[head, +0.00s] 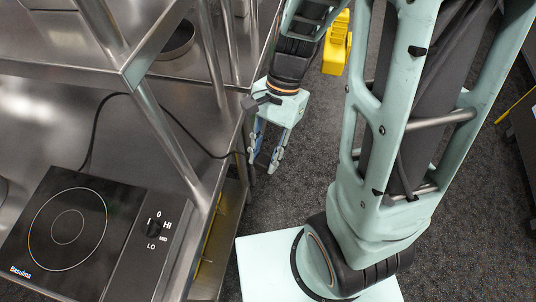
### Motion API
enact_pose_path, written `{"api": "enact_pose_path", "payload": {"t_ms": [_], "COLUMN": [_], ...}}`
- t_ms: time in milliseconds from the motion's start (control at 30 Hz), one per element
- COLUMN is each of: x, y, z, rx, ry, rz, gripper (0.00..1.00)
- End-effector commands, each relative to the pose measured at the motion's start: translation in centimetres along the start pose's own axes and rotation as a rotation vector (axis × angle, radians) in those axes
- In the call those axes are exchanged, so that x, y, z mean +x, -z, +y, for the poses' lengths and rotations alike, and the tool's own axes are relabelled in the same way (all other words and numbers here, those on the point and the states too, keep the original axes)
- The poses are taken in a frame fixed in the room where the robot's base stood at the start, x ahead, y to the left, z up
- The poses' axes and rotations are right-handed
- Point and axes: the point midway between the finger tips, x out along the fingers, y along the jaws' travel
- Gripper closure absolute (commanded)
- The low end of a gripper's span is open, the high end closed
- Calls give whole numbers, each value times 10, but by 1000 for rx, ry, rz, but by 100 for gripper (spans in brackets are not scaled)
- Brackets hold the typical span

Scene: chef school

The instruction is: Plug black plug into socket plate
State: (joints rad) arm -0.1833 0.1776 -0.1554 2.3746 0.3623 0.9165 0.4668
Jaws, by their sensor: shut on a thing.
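My gripper (264,165) points down beside the right edge of the steel counter, above the dark floor. Its fingers are shut on the black plug (251,174), which shows as a small dark shape at the left fingertip and is partly hidden. A black cord (184,142) runs from the plug across the counter to behind the black induction hob (68,225). I cannot make out the socket plate in this view.
The steel counter has an upright post (167,133) and an upper shelf (55,65) close to the arm. A dark pan (178,41) sits at the back. A yellow object (336,47) stands behind the arm. Carpeted floor (300,170) is open below the gripper.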

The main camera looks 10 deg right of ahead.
Motion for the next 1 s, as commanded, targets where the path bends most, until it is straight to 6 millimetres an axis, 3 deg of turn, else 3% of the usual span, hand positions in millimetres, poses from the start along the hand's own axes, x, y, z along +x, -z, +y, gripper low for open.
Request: {"api": "enact_pose_path", "payload": {"t_ms": [1000], "x": [45], "y": [-14], "z": [-90], "rx": [-5], "ry": [-3], "rz": [0], "gripper": [100]}}
